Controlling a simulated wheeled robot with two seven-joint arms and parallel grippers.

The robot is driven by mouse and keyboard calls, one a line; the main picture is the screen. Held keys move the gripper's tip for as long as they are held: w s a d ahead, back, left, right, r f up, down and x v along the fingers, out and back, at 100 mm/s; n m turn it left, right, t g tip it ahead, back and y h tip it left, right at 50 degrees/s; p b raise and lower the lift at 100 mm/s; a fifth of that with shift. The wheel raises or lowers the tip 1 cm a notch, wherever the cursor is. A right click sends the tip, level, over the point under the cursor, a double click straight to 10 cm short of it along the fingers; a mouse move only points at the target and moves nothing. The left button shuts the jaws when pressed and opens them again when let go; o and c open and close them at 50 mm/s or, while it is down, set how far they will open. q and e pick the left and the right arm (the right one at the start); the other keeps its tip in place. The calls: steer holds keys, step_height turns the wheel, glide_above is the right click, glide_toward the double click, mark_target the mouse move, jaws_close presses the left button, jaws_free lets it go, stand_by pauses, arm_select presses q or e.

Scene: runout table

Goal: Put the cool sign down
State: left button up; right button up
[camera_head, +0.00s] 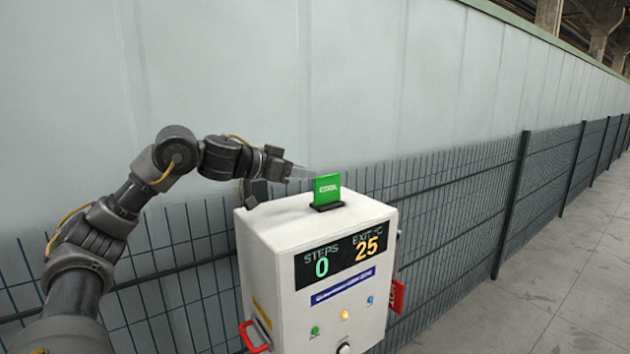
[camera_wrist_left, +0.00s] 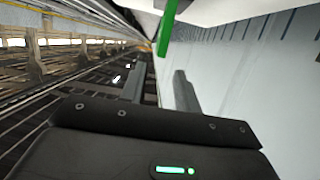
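The cool sign (camera_head: 327,189) is a small green plate with white lettering. It stands upright in a dark slotted holder (camera_head: 329,207) on top of the white box. My left gripper (camera_head: 307,173) is just left of the sign, near its upper edge. In the left wrist view the two fingers (camera_wrist_left: 158,74) are apart with nothing between them. The green sign (camera_wrist_left: 168,28) shows there nearly edge-on, beyond the fingertips. Whether a finger touches it I cannot tell. My right gripper is not in view.
The white box (camera_head: 270,252) has a display (camera_head: 345,257) reading STEPS 0 and EXIT 25 °C. A dark mesh fence (camera_head: 450,210) runs behind; open floor (camera_head: 540,290) lies right.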

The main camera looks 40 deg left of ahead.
arm_select(q)
steer(key=b+v, duration=0.1)
steer(key=v, duration=0.5)
steer(key=shift+s, duration=0.25)
steer(key=shift+r, duration=0.1)
